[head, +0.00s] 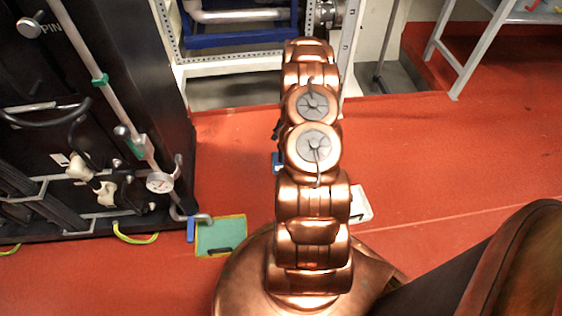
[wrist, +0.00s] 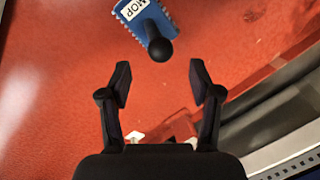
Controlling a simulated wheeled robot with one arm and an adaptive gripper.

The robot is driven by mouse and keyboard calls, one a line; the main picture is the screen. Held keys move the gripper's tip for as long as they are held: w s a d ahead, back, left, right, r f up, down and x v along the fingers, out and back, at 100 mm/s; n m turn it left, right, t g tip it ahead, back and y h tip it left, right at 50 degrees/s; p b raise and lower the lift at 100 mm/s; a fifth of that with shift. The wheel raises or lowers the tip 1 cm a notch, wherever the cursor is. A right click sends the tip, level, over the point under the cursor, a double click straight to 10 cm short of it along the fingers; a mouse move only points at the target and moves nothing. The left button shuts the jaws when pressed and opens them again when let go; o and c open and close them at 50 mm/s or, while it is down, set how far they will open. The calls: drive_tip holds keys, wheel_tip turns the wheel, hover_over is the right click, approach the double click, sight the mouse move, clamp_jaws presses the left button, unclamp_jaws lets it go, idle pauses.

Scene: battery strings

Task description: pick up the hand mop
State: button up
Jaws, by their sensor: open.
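The hand mop (wrist: 143,22) shows at the top of the wrist view. It is a blue block with a scalloped edge, a white label reading "MOP" and a round black knob, over the red floor; its far end is cut off. My gripper (wrist: 161,82) is open and empty. The mop lies ahead of its fingertips, with the knob roughly in line with the gap between them, apart from both. In the head view my copper arm hides the gripper, and a small blue patch (head: 277,162) beside the arm may be the mop.
A black cabinet with pipes and a gauge (head: 160,182) stands at the left. A green mat with a yellow edge (head: 220,235) lies near its foot. A white object (head: 362,204) is partly behind my arm. A grey frame (head: 470,55) stands upper right. Red floor at right is clear.

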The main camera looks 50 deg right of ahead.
drive_tip(key=f+b, duration=0.1)
drive_tip(key=f, duration=0.3)
drive_tip(key=w+f+b, duration=0.1)
drive_tip(key=f, duration=0.1)
drive_tip(key=shift+a+b, duration=0.15)
drive_tip(key=shift+b, duration=0.15)
drive_tip(key=shift+r, duration=0.1)
drive_tip(key=shift+c, duration=0.3)
clamp_jaws()
